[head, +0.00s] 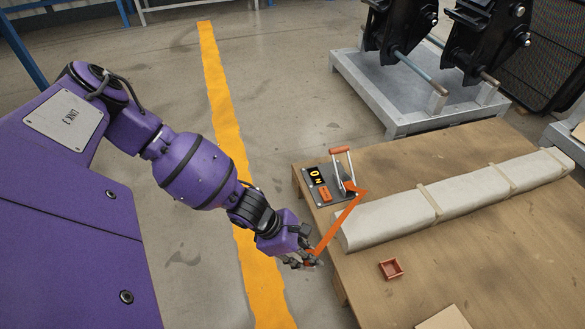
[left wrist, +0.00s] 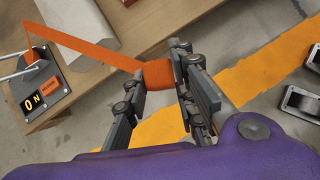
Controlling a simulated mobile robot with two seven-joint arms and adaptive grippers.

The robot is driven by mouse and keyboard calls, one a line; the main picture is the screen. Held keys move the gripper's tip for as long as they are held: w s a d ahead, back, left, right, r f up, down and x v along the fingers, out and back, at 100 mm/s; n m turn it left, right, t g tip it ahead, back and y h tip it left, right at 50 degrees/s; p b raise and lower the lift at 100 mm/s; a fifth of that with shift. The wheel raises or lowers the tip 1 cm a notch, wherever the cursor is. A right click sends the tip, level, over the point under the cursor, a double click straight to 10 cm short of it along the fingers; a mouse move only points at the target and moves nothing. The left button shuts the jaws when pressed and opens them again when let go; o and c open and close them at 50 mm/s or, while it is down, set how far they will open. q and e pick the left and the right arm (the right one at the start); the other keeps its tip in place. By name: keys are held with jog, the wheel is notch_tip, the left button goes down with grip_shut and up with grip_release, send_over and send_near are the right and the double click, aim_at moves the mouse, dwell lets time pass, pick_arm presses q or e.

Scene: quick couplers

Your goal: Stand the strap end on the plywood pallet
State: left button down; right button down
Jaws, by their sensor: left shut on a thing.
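My left gripper (head: 308,262) is shut on the orange strap end (left wrist: 157,73), which shows between its fingers in the left wrist view. In the head view the fingers hide most of that end. The gripper is beside the near left edge of the plywood pallet (head: 450,265), off the wood and over the floor. The orange strap (head: 338,222) runs taut-looking from the gripper up to a grey plate (head: 345,193) with a lever and a "0 N" display (left wrist: 33,102), on the pallet's far left corner. My right gripper is not in view.
A long pale wrapped bundle (head: 455,205) lies across the pallet. A small open red square tray (head: 390,268) sits in front of it, with bare wood around. A light flat piece (head: 446,319) lies at the bottom edge. A metal stand (head: 400,110) with black couplers stands behind.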

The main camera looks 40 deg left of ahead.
pick_arm(q)
jog(key=shift+w+r+m, duration=0.3)
jog(key=shift+r, duration=0.35)
jog(key=shift+d+r+m+g, duration=0.3)
jog(key=shift+r+m+g, duration=0.1)
jog(key=shift+r+m, duration=0.15)
jog(key=shift+a+r+h, duration=0.1)
jog(key=shift+r+h, duration=0.2)
jog(key=shift+s+d+r+m+g, duration=0.15)
jog(key=shift+d+r+m+g, duration=0.15)
jog(key=shift+r+m, duration=0.75)
jog(key=shift+r, duration=0.1)
jog(key=shift+s+r+m+g+h, duration=0.15)
jog(key=shift+r+m+g+h, duration=0.15)
jog(key=shift+r+m+g, duration=0.75)
jog(key=s+d+r+m+g+y, duration=0.1)
jog(key=d+r+m+g+y, duration=0.1)
jog(key=r+m, duration=0.8)
jog(key=d+r+m+g+y, duration=0.3)
jog(key=r+m+g+y, duration=0.2)
jog(key=r+m, duration=0.5)
notch_tip(320, 180, up, 4)
jog(key=shift+s+d+r, duration=0.1)
jog(key=shift+s+d, duration=0.25)
